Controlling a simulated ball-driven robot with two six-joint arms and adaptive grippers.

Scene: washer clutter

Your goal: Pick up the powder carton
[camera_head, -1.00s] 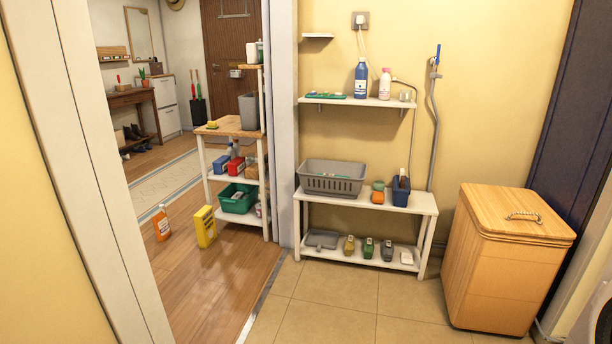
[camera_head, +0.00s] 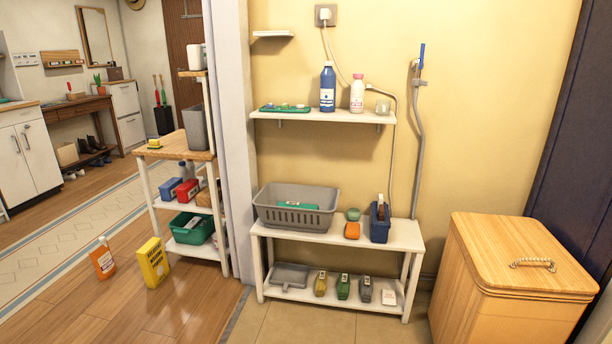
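A yellow carton (camera_head: 153,262) with dark print, which looks like the powder carton, stands upright on the wooden floor at the lower left. An orange bottle (camera_head: 102,259) with a white label stands just left of it. The carton is in front of a shelf unit and apart from it. Neither of my grippers shows in the head view.
A wooden-topped shelf unit (camera_head: 177,147) holds a green basket (camera_head: 192,229) and boxes. A white bench (camera_head: 400,236) with a grey basket (camera_head: 296,207) stands at centre. A wooden hamper (camera_head: 512,275) fills the lower right. A wall end (camera_head: 233,120) separates the rooms.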

